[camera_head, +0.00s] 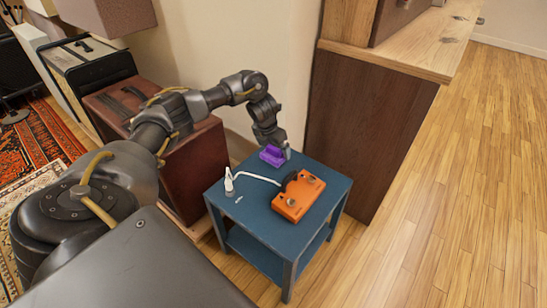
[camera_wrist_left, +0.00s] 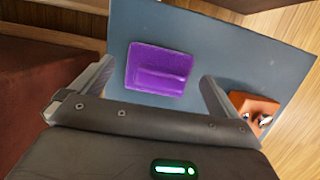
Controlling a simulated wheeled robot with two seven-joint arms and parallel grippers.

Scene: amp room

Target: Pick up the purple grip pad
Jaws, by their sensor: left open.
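The purple grip pad (camera_head: 272,155) is at the back of the small blue table (camera_head: 318,218), below my left gripper (camera_head: 274,146). In the left wrist view the purple grip pad (camera_wrist_left: 158,70) is a flat square with a raised ridge, lying on the blue tabletop (camera_wrist_left: 215,40). My left gripper (camera_wrist_left: 155,85) is open, with one finger to each side of the pad. Nothing is between the fingers except the view of the pad. In the head view the gripper partly hides the pad's top. My right gripper is not in view.
An orange pedal box (camera_head: 299,196) stands on the table, with a white cable (camera_head: 258,177) running to a white plug (camera_head: 229,182). A dark wooden cabinet (camera_head: 365,125) stands close on the right. A red-brown case (camera_head: 195,170) stands on the left. The wooden floor at right is clear.

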